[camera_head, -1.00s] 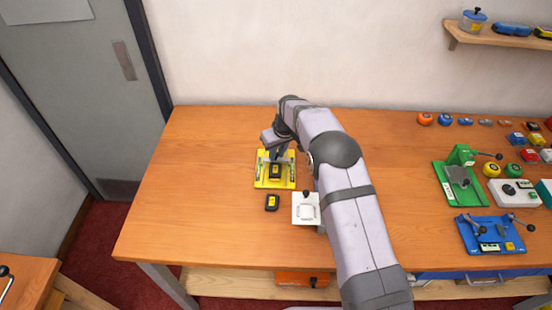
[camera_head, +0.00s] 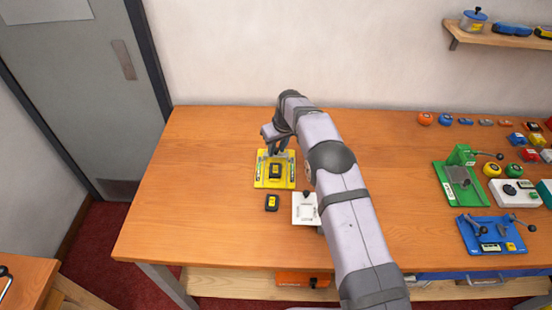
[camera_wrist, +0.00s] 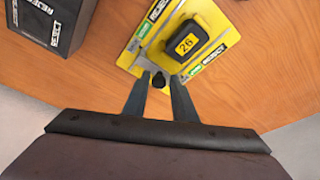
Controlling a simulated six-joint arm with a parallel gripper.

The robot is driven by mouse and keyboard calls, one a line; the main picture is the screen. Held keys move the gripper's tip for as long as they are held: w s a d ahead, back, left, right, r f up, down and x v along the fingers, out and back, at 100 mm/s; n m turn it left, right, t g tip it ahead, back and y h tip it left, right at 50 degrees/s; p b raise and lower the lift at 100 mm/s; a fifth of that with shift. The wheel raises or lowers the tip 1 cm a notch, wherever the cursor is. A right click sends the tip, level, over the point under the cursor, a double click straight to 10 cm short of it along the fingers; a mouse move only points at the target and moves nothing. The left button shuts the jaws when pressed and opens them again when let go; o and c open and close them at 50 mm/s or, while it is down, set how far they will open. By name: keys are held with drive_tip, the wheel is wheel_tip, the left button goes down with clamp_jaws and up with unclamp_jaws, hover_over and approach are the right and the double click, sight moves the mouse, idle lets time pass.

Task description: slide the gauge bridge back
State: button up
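The yellow gauge plate (camera_head: 260,181) lies on the bench, with REJECT labels along its sides in the wrist view (camera_wrist: 213,55). A black block marked 26 (camera_wrist: 186,45) sits on it, also visible in the head view (camera_head: 275,171). The grey gauge bridge (camera_wrist: 144,62) crosses the plate at its back end, clear of the block, and has a small black knob (camera_wrist: 159,80). In the head view my gripper (camera_head: 278,152) is over the plate's back edge.
A white fixture with a black knob (camera_head: 304,212) stands to the front right. Green (camera_head: 450,183) and blue (camera_head: 480,236) fixtures stand farther right. The bench left of the plate is clear.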

drive_tip(key=shift+r+p, duration=1.8)
drive_tip(key=shift+r, duration=1.2)
drive_tip(key=shift+r, duration=0.1)
wheel_tip(320, 180, up, 4)
drive_tip(key=p, duration=0.2)
drive_tip(key=shift+p, duration=0.4)
